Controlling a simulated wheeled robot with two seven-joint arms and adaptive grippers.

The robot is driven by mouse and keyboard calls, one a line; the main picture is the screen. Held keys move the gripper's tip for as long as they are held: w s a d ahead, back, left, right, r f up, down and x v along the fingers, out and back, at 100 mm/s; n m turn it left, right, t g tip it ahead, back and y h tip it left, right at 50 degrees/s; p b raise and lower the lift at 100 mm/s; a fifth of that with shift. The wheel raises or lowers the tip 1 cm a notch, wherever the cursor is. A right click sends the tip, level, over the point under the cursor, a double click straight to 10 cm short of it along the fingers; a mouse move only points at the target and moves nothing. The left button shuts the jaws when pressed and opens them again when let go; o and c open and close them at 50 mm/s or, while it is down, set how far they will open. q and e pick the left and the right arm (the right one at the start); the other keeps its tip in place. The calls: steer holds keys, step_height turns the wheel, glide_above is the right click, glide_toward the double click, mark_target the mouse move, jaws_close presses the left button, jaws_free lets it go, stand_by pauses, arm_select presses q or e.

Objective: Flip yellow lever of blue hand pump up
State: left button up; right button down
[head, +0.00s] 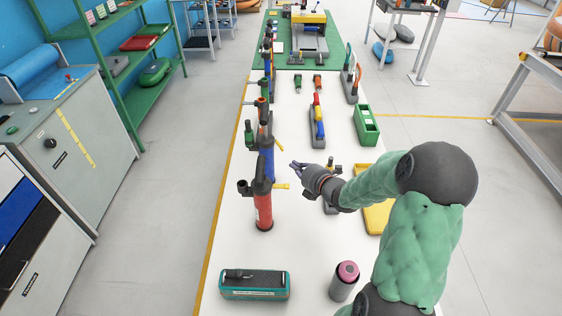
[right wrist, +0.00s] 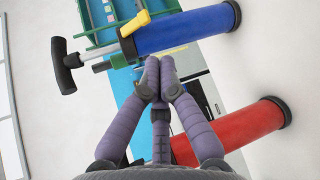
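The blue hand pump (head: 267,163) stands upright on the white table in the head view, partly behind a red pump (head: 263,208). In the right wrist view the blue pump (right wrist: 188,30) lies across the top of the picture, its black T-handle (right wrist: 65,66) to the left. Its yellow lever (right wrist: 135,23) sits at the handle end of the barrel and slants away from the handle. My right gripper (head: 297,165) is just right of the blue pump. In its wrist view its purple fingertips (right wrist: 160,68) are together with nothing between them. My left gripper is not in view.
The red pump (right wrist: 240,133) is close beside my right fingers and has its own yellow lever (head: 281,186). More pumps stand in a row behind. A teal box (head: 255,285), a pink-topped cylinder (head: 345,280) and a yellow tray (head: 376,216) are nearer. The table's front middle is clear.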

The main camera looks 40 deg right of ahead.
mark_target(279, 145)
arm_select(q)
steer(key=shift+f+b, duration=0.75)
arm_select(e)
steer(key=x, duration=1)
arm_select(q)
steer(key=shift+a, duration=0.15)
arm_select(e)
steer(key=shift+d, duration=0.2)
